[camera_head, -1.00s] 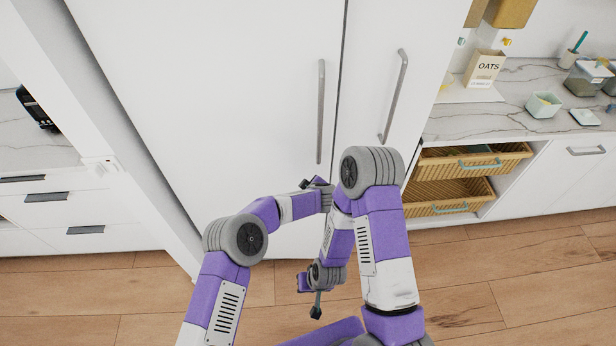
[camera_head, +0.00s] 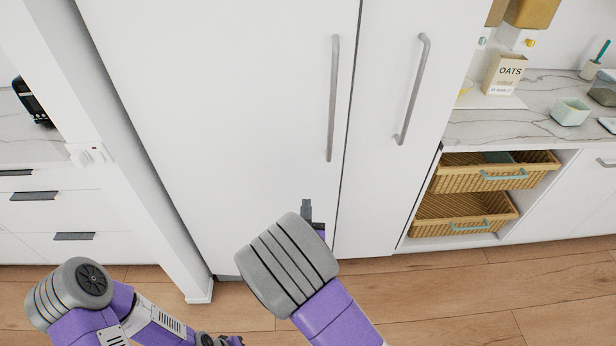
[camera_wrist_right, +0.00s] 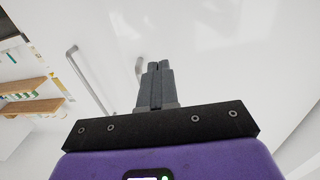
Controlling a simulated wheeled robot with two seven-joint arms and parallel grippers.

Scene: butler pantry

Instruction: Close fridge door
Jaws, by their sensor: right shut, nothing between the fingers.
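The white fridge has a wide left door (camera_head: 230,100) and a narrower right door (camera_head: 385,160). They meet at a thin dark seam and look flush. The left door has a vertical grey handle (camera_head: 333,100), the right door another handle (camera_head: 411,90). My right gripper (camera_head: 306,204) is shut and empty, in front of the left door, below its handle and left of the seam. Its fingers (camera_wrist_right: 157,70) point at the white surface in the right wrist view; contact cannot be told. My left gripper (camera_head: 228,340) is low at the bottom edge, mostly cut off.
Wicker baskets (camera_head: 465,215) sit in an open shelf right of the fridge. A marble counter (camera_head: 490,125) above holds an oats box (camera_head: 505,75) and a green cup (camera_head: 571,112). Drawers (camera_head: 80,215) stand at left. Wooden floor (camera_head: 430,290) lies in front.

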